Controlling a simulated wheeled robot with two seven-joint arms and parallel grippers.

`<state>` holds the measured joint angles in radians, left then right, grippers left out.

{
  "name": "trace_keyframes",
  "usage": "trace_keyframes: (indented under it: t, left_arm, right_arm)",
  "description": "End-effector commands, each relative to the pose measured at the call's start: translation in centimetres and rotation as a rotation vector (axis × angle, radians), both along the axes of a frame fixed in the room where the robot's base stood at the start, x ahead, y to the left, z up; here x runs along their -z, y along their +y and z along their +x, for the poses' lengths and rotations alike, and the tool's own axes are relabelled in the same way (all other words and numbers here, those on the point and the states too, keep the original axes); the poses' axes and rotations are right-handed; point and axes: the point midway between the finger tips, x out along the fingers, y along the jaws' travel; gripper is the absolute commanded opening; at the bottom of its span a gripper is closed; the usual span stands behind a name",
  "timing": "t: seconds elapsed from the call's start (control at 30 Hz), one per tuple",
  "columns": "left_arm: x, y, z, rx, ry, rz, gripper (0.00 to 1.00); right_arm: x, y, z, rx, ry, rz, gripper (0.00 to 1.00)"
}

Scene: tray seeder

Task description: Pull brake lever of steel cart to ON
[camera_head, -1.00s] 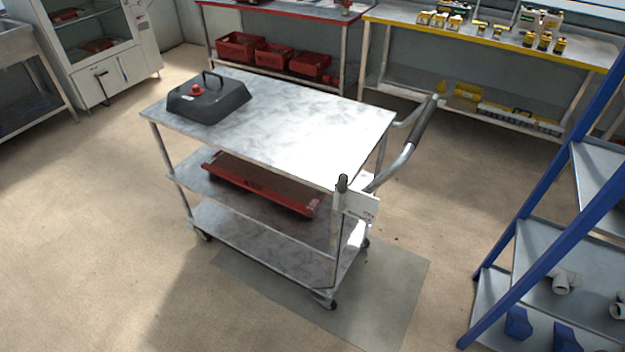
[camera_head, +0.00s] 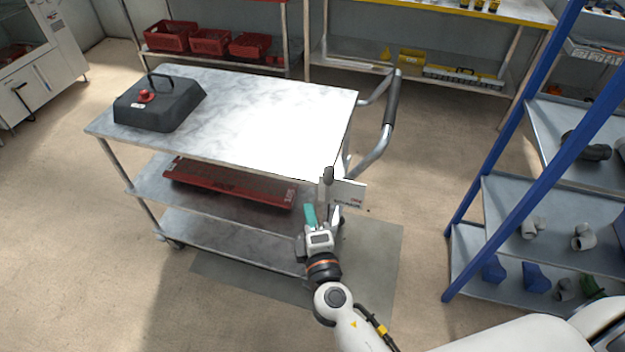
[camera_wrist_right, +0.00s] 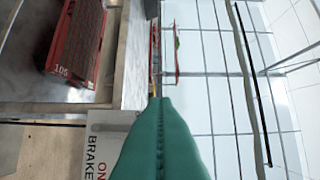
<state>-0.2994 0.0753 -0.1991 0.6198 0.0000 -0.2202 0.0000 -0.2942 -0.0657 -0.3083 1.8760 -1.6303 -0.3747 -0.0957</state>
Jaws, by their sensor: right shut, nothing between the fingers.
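The steel cart (camera_head: 250,95) stands in the middle of the head view. Its brake lever (camera_head: 328,175), with a dark rounded knob, stands upright at the near right corner beside a white label plate (camera_head: 350,192). My right gripper (camera_head: 310,212) is shut and empty, with green fingers just below and slightly left of the lever knob, near the corner post. I cannot tell whether it touches the lever. In the right wrist view the closed green fingers (camera_wrist_right: 160,125) point past the label plate (camera_wrist_right: 103,150), which reads ON and BRAKE. The lever is not clear there. My left gripper is out of view.
A dark lidded box (camera_head: 160,105) sits on the cart top and a red tray (camera_head: 228,185) on its middle shelf. A curved push handle (camera_head: 385,125) sticks out at right. A blue-framed shelf rack (camera_head: 510,155) stands to the right. Floor is free between rack and cart.

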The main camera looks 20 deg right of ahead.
Motion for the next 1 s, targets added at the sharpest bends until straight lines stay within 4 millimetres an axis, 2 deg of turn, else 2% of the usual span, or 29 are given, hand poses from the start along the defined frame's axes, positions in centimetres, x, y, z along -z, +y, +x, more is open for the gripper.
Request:
trace_keyframes:
  t: [0.23, 0.37, 0.8, 0.87, 1.0]
  left_arm:
    - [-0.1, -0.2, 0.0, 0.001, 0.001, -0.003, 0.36]
    - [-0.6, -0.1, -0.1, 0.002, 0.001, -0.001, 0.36]
    - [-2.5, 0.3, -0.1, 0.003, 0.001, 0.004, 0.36]
    - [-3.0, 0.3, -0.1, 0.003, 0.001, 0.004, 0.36]
    - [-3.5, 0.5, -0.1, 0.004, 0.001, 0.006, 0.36]
  right_arm:
    - [0.0, 0.0, 0.3, -0.001, 0.002, 0.002, 0.00]
    - [-0.1, -0.1, 1.5, -0.001, 0.001, 0.002, 0.00]
    - [-0.2, -1.0, 10.4, 0.000, 0.002, 0.002, 0.00]
    - [0.0, -2.2, 9.5, 0.001, 0.006, 0.000, 0.00]
    - [0.0, -3.8, 8.7, 0.000, 0.005, 0.001, 0.00]
